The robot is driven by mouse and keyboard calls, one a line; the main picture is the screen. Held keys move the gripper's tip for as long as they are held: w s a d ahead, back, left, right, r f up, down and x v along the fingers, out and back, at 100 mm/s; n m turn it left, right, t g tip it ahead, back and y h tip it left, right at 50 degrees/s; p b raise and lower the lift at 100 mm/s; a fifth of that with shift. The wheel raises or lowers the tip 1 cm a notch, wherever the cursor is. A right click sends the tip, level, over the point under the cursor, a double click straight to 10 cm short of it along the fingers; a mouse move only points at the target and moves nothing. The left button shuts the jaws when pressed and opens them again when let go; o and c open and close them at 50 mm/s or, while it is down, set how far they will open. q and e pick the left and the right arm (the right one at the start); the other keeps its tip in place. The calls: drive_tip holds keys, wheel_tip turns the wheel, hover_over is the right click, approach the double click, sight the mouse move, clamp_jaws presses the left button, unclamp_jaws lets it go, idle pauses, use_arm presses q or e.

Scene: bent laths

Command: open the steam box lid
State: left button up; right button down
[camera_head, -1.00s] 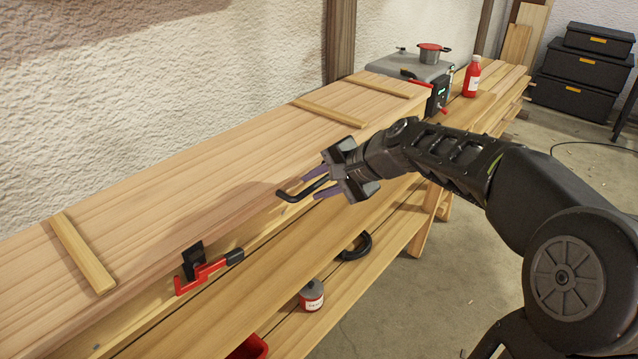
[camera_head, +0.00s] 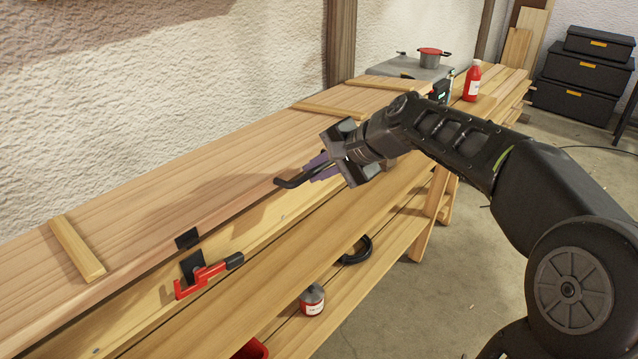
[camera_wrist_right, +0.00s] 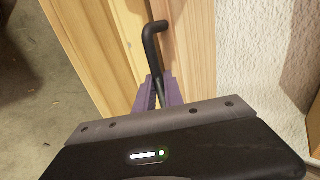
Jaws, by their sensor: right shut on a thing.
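The steam box is a long wooden box (camera_head: 252,232) on a bench by the wall. Its plank lid (camera_head: 180,190) is raised slightly at the front, with a narrow gap between lid edge and box front. A black bent handle (camera_head: 290,183) sticks out from the lid's front edge. My right gripper (camera_head: 318,168) is shut on this handle. In the right wrist view the purple fingers (camera_wrist_right: 158,92) are around the handle's shaft, and its bent end (camera_wrist_right: 155,28) shows beyond them. My left gripper is not in view.
A red toggle latch (camera_head: 205,277) hangs on the box front, apart from the lid's black catch plate (camera_head: 186,238). A red-labelled can (camera_head: 312,299) and black coil (camera_head: 356,249) lie below. A red bottle (camera_head: 472,82) and pot (camera_head: 430,57) stand beyond the box.

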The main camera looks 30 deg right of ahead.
drive_tip(key=shift+w+r, duration=0.15)
drive_tip(key=shift+r, duration=0.75)
drive_tip(key=shift+w+r, duration=0.1)
drive_tip(key=shift+r, duration=0.8)
drive_tip(key=shift+r, duration=0.15)
drive_tip(key=shift+w+r, duration=0.1)
drive_tip(key=shift+r, duration=0.15)
wheel_tip(320, 180, up, 6)
drive_tip(key=w+a, duration=0.1)
drive_tip(key=w, duration=0.1)
drive_tip(key=shift+w, duration=0.3)
drive_tip(key=shift+a, duration=0.1)
drive_tip(key=w+a+r, duration=0.1)
drive_tip(key=w+r, duration=0.3)
drive_tip(key=r, duration=0.1)
drive_tip(key=shift+a+r, duration=0.2)
drive_tip(key=shift+r, duration=0.15)
